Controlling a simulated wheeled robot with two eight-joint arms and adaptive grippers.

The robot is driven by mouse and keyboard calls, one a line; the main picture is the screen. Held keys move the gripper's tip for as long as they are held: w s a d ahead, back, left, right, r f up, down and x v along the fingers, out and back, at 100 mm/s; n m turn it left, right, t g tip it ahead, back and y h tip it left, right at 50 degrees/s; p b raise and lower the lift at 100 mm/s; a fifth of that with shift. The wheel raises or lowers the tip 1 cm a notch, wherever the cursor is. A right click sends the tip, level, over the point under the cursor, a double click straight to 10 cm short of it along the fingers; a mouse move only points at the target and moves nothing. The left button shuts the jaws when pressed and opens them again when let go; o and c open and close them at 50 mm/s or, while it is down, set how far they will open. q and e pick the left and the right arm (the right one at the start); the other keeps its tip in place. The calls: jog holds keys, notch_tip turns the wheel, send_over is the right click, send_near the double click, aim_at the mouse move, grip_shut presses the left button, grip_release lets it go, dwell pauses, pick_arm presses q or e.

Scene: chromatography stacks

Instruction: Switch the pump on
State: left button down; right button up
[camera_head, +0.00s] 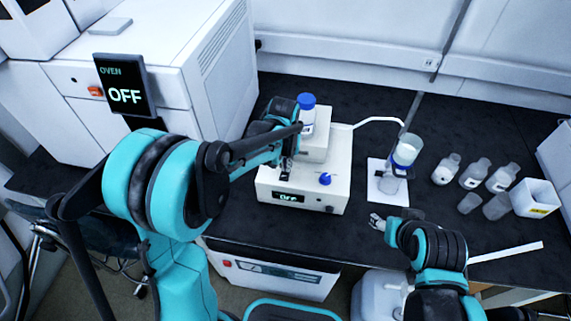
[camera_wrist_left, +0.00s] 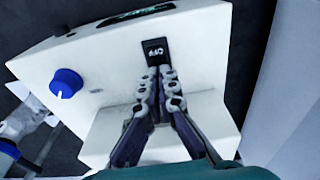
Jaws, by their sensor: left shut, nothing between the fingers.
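The pump (camera_head: 335,187) is a white box on the black bench, with a blue knob (camera_head: 324,179) and a front display (camera_head: 289,197) that reads OFF. In the left wrist view the pump's top (camera_wrist_left: 110,72) shows the blue knob (camera_wrist_left: 66,83) and a black rocker switch (camera_wrist_left: 155,51) marked OFF. My left gripper (camera_head: 286,172) is over the pump's top. In the wrist view my left gripper (camera_wrist_left: 162,70) is shut and empty, its fingertips right at the switch's edge; contact cannot be told. My right gripper (camera_head: 377,222) is low over the bench's front, its opening unclear.
A blue-capped bottle (camera_head: 307,108) stands on the pump's raised rear part. Right of the pump are a stand with a beaker (camera_head: 406,152), several clear bottles and a white container (camera_head: 536,198). An oven with a screen (camera_head: 124,88) reading OFF stands at left.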

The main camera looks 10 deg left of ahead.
aim_at(284, 175)
pick_arm(q)
jog(key=shift+f, duration=0.15)
jog(key=shift+s, duration=0.25)
jog(key=shift+s+r, duration=0.2)
jog(key=shift+s, duration=0.3)
jog(key=shift+w, duration=0.1)
jog(key=r+p, duration=0.2)
jog(key=r, duration=0.1)
jog(key=r+p, duration=0.1)
jog(key=p, duration=0.1)
jog(key=shift+s+r, duration=0.25)
jog(key=shift+s, duration=0.05)
notch_tip(284, 175, up, 9)
jog(key=s+p, duration=0.2)
